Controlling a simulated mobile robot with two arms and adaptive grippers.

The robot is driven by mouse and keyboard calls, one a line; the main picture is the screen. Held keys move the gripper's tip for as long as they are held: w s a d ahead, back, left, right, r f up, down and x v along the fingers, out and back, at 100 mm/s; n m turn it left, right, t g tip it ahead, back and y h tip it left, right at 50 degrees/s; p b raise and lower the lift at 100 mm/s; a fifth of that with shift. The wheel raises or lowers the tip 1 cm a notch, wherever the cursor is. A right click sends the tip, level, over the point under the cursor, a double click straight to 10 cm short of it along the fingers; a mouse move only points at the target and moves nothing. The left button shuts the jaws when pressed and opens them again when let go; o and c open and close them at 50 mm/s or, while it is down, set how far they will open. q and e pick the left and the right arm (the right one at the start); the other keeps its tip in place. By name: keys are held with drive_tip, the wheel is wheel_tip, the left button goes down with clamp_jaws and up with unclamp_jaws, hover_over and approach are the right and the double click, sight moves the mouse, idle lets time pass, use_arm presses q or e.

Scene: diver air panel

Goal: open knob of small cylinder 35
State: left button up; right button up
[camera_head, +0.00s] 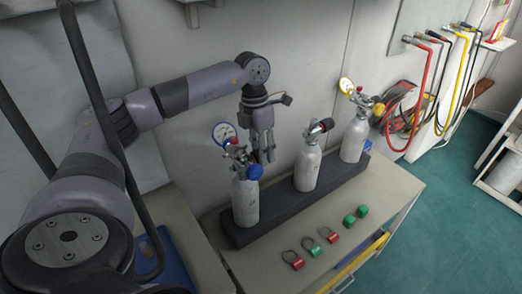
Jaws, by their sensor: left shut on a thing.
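Three small grey-white cylinders stand upright in a dark holder (237,238) on the bench. The left cylinder (244,205) has a valve with a blue knob (254,172), red parts and a blue-rimmed gauge (223,133). The middle cylinder (307,170) has a black and red fitting on top.
Red, black and yellow hoses (425,85) hang from the wall panel at the right. The wall is close behind the cylinders.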

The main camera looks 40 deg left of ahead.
use_arm(q)
drive_tip(key=c, duration=0.5)
drive_tip(key=shift+y, duration=0.4)
drive_tip(key=shift+d+t+y, duration=0.15)
drive_tip(key=shift+t+y, duration=0.15)
drive_tip(key=shift+y, duration=0.3)
drive_tip(key=shift+d+t+y+b, duration=0.15)
drive_tip(key=shift+t+y+b, duration=0.15)
drive_tip(key=shift+y+b, duration=0.5)
drive_tip(key=shift+s+d+t+y+b, duration=0.1)
drive_tip(key=shift+t+y+b, duration=0.2)
drive_tip(key=shift+y+b, duration=0.8)
drive_tip(key=shift+y+p, duration=0.35)
drive_tip(key=shift+y, duration=0.25)
drive_tip(key=o, duration=1.2)
